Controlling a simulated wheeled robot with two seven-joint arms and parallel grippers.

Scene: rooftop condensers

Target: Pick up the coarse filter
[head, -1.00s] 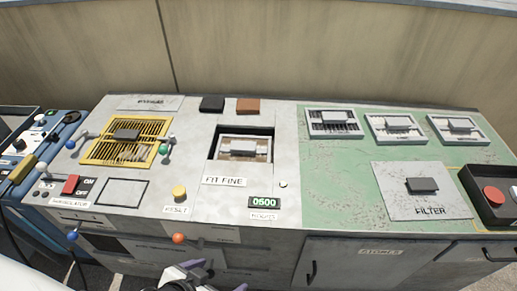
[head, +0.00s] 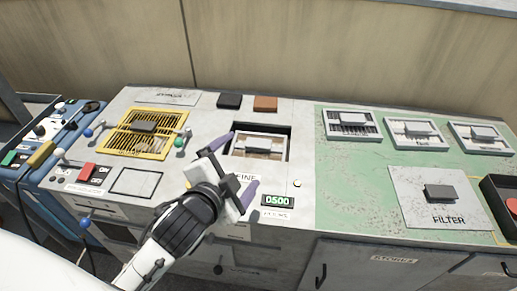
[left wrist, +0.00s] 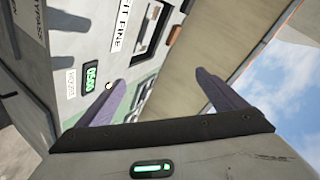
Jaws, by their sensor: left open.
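Three framed filters with grey handles lie on the green area at the right: a dark-slatted one (head: 351,124), a paler middle one (head: 414,133) and a right one (head: 480,137). Their labels are too small to read surely, so I cannot tell which is the coarse filter. Another framed filter (head: 258,152) sits in the recess above the FIT FINE label, which my gripper partly hides. My left gripper (head: 243,160) is open and empty, its purple fingers over the front of that recess. Its fingers also show in the left wrist view (left wrist: 160,82). My right gripper is not in view.
A yellow grille (head: 147,144) with small levers beside it is at the left. A grey FILTER plate (head: 432,207) with a handle lies front right, beside a black box with a red button (head: 513,204). Black and brown blocks (head: 265,103) lie at the back. The green area between is clear.

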